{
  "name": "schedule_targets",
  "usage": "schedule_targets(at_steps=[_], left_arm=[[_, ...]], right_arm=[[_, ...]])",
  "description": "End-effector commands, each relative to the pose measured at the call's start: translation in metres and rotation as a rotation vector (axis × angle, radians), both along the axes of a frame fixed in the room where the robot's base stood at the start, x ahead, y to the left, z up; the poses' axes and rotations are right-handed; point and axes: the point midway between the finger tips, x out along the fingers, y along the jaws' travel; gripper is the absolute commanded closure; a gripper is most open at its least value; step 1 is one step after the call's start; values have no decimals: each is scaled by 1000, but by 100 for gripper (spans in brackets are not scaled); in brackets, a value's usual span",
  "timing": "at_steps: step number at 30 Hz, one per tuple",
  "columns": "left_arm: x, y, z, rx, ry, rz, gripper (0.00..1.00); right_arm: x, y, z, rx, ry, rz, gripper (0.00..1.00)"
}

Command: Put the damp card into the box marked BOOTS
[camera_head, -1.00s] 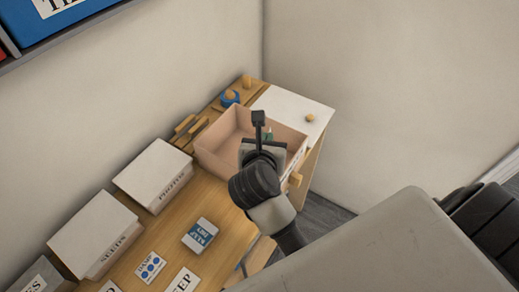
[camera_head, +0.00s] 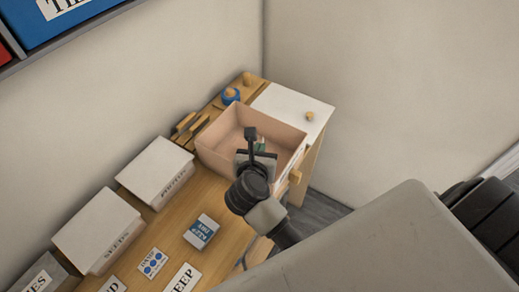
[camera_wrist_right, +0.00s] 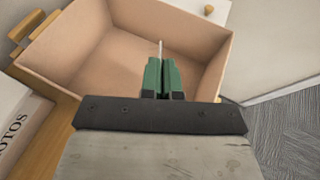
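The damp card (camera_head: 152,263), white with blue dots, lies flat on the wooden table at the lower left of the head view. My right gripper (camera_wrist_right: 160,75) has green fingers close together over the open pinkish box (camera_head: 226,133). A thin pale edge sticks out between the fingertips in the wrist view; what it belongs to is too small to tell. The same open box (camera_wrist_right: 95,52) spreads below and ahead of the fingers. Its marking is not readable, and I cannot read BOOTS on any box. My left gripper is not in view.
Closed white boxes marked PHOTOS (camera_head: 155,172) and SEEDS (camera_head: 98,230) stand along the wall, with another at the lower left. A blue-and-white KEEP DRY packet (camera_head: 201,231) and a KEEP card (camera_head: 182,281) lie on the table. A white lid (camera_head: 292,108) lies behind the open box.

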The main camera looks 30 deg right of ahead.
Motion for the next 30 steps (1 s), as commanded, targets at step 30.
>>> schedule_targets(at_steps=[30], left_arm=[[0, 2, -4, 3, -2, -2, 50]], right_arm=[[-11, 10, 6, 6, 1, 2, 73]])
